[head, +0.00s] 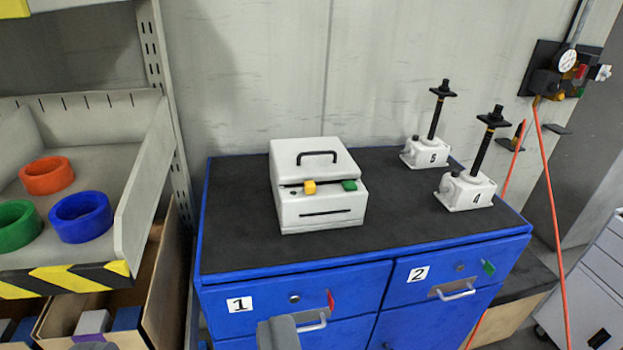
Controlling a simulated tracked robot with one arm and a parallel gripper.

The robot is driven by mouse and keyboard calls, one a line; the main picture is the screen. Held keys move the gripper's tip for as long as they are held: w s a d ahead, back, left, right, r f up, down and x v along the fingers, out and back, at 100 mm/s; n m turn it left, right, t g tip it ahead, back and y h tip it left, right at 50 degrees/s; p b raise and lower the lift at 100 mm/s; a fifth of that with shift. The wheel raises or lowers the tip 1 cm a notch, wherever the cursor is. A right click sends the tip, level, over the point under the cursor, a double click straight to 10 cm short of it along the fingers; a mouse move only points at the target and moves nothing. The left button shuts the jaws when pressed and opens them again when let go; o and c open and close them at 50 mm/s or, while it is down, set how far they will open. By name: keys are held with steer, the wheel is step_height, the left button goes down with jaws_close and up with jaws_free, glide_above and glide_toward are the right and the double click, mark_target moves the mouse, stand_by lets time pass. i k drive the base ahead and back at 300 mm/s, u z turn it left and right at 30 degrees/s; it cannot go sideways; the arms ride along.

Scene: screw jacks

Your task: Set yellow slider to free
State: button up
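A yellow slider (309,187) sits on the front edge of a white box (322,212), left of its middle. A green slider (349,184) sits on the same edge, to its right. The box has a lid with a black handle (317,155) and a dark slot low on its front. The lid looks down, with a dark seam above the sliders. A grey part (278,333) at the bottom edge may belong to my gripper. It is cut off, well below and apart from the box, and its fingertips are not clear. I see nothing held.
The box stands on the black top of a blue cabinet (240,232). A shelf bin (140,190) holds orange, green and blue rings at left. Orange hoses (552,200) hang at right.

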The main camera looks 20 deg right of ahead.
mark_target(310, 188)
steer(key=u, duration=0.2)
steer(key=i, duration=1.3)
steer(key=z, duration=0.25)
